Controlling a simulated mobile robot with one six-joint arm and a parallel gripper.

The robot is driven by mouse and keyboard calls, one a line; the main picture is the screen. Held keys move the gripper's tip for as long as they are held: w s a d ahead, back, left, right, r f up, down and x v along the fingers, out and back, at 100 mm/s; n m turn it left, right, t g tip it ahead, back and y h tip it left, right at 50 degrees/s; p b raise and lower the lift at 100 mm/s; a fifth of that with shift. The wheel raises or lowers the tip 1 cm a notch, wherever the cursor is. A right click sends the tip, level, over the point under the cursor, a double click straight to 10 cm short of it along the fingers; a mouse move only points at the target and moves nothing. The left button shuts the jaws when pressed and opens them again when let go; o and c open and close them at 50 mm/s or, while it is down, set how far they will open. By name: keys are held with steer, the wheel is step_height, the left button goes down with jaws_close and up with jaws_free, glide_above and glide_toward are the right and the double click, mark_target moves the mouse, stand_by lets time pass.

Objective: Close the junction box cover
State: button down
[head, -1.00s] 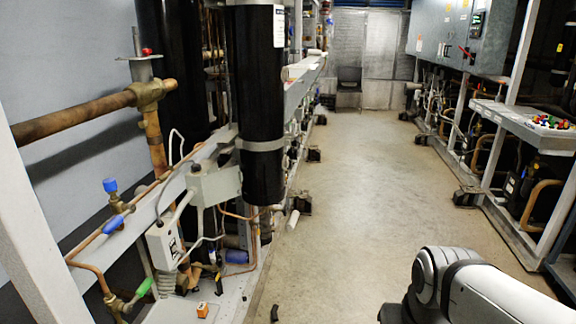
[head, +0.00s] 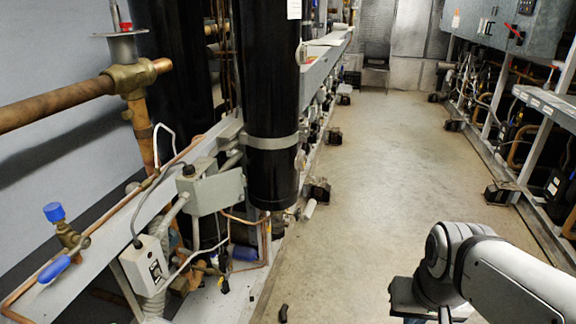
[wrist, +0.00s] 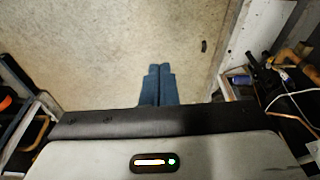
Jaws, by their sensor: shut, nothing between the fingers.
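A grey box (head: 214,189) sits on the rack rail at the left, beside the black vertical cylinder. A smaller light grey box (head: 147,262) with a dark panel and a cable is lower left of it. I cannot tell which is the junction box, and no open cover is clear on either. My gripper (wrist: 158,70) shows in the wrist view, its two blue fingers together and empty above the bare floor. In the head view my arm is at the lower right, well apart from both boxes; the fingers are not clear there.
The black cylinder (head: 268,100) stands in front of the left rack. Copper pipe (head: 58,107) and a blue-handled valve (head: 62,240) are at the left. The concrete floor (head: 385,160) is open between the racks. A small dark object (head: 283,313) lies on it. A grey cabinet (head: 520,32) is at the upper right.

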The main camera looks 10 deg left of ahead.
steer(key=w+a+f+n+t+b, duration=0.1)
steer(key=w+a+n+t+b, duration=0.3)
steer(key=w, duration=0.7)
steer(key=n+t+y, duration=0.5)
steer(key=t+y, duration=0.2)
steer(key=y, duration=0.6)
glide_toward(245, 182)
steer(key=x, duration=0.6)
steer(key=shift+w+a+r, duration=0.2)
steer(key=shift+w+a, duration=0.05)
steer(key=shift+a, duration=0.05)
